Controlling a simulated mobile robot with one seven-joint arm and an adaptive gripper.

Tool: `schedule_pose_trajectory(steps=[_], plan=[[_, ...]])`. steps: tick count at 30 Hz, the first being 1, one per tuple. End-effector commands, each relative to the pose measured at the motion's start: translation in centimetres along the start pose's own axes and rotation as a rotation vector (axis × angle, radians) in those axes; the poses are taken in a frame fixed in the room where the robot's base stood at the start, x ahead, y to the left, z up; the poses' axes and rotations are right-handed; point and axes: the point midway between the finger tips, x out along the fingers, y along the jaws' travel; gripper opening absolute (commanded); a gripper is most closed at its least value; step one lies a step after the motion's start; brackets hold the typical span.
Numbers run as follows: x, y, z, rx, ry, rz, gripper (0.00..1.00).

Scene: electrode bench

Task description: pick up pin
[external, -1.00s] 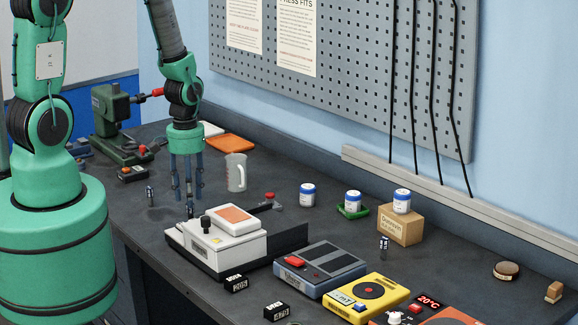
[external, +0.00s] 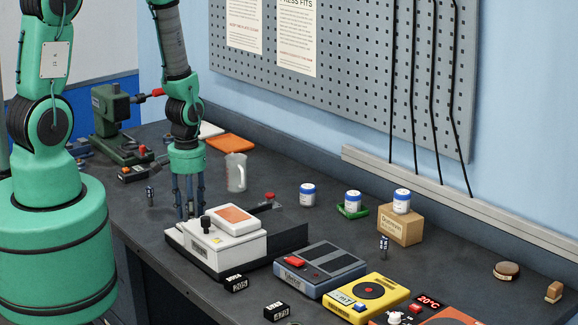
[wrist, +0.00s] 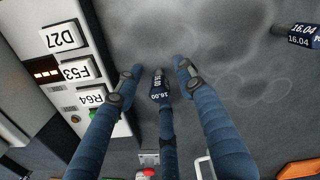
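A dark pin (wrist: 160,88) marked 16.00 is on the bench between my fingertips in the wrist view. My gripper (wrist: 155,77) has three blue fingers around it; gaps show between the pin and the two side fingertips. The third finger, from below in the picture, comes close to the pin; I cannot tell if it touches. In the external view my gripper (external: 188,210) is low, just behind the white device, which hides the fingertips' surroundings and the pin. A second pin (wrist: 298,36), marked 16.04, is at the upper right of the wrist view; a pin (external: 150,196) stands left of my gripper externally.
The white device (external: 215,245) is very close to my fingers; its labelled panel (wrist: 75,70) fills the wrist view's left side. A clear measuring cup (external: 236,173) stands behind to the right. Another pin (external: 383,247) stands farther right.

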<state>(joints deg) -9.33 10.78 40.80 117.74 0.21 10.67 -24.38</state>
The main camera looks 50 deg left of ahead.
Motion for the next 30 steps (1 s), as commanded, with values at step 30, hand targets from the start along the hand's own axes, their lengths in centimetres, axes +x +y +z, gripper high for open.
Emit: schedule_pose_trajectory(steps=[30], plan=[[-0.82,0.03,-0.06,0.0,0.001,0.001,0.0]])
